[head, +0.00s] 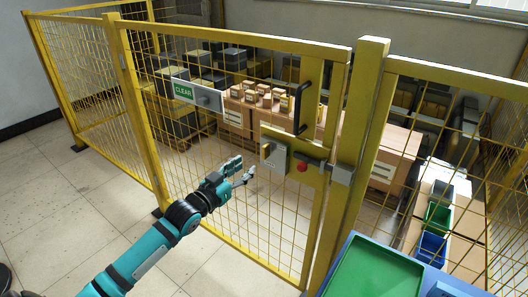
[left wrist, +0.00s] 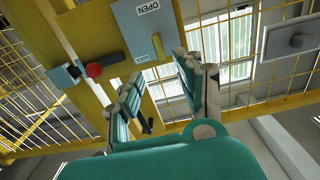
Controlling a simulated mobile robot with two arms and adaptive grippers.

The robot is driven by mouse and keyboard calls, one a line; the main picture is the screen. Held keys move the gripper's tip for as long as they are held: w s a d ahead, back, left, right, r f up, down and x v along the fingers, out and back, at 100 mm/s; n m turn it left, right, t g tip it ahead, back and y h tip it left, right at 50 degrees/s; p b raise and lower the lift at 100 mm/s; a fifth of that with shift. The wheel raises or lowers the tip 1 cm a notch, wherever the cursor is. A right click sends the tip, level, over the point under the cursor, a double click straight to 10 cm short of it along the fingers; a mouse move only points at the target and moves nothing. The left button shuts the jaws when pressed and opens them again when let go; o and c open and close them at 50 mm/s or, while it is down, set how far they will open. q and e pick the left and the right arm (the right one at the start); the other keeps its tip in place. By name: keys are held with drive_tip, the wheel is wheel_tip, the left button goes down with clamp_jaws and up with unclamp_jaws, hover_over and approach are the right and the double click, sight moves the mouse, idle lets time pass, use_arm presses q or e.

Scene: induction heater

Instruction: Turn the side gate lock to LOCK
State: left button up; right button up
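The side gate lock is a pale plate (head: 274,153) on the yellow gate, right of my left gripper (head: 245,170) in the head view. A red button (head: 302,167) and a dark bolt with a grey latch box (head: 342,174) sit right of the plate. My left gripper's fingers (left wrist: 160,70) are apart and empty, near the plate; no contact is visible. My right gripper is not in view.
A black handle (head: 302,108) stands out above the lock. A CLEAR sign panel (head: 206,98) hangs on the mesh to the left. A green tray (head: 375,270) on a blue surface is at the front right. The floor (head: 90,210) left of my arm is clear.

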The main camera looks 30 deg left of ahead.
sight(263, 153)
use_arm(q)
drive_tip(key=w, duration=0.3)
drive_tip(key=w+d, duration=0.1)
drive_tip(key=w, duration=0.6)
drive_tip(key=shift+d, duration=0.2)
clamp_jaws()
